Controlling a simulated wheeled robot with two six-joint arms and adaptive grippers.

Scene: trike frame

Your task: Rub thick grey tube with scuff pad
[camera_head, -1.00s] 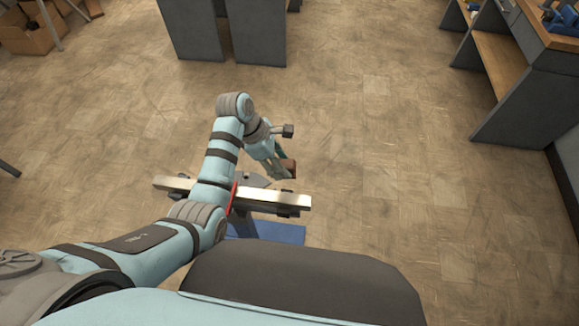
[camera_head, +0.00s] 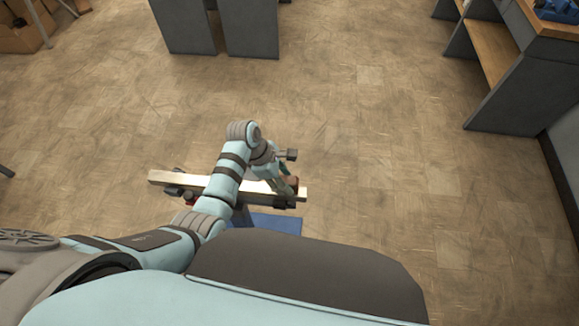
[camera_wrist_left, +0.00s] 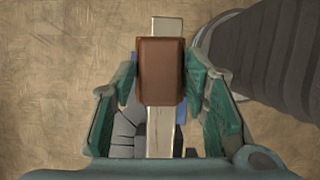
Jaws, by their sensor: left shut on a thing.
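The scuff pad is a reddish-brown block (camera_wrist_left: 160,72), held between the green fingers of my left gripper (camera_wrist_left: 162,88). In the head view the left gripper (camera_head: 286,184) is at the right end of the pale, square-sided tube (camera_head: 175,180), with the pad (camera_head: 293,181) over it. In the left wrist view the tube (camera_wrist_left: 159,142) runs lengthwise behind the pad and shows above and below it. I cannot tell whether pad and tube touch. My arm hides the middle of the tube in the head view. My right gripper is out of view.
The tube rests on a stand with a blue base (camera_head: 276,223) and dark clamps near its ends. A grey workbench (camera_head: 505,95) stands at the far right, and grey cabinet panels (camera_head: 250,30) at the back. The floor around the stand is clear.

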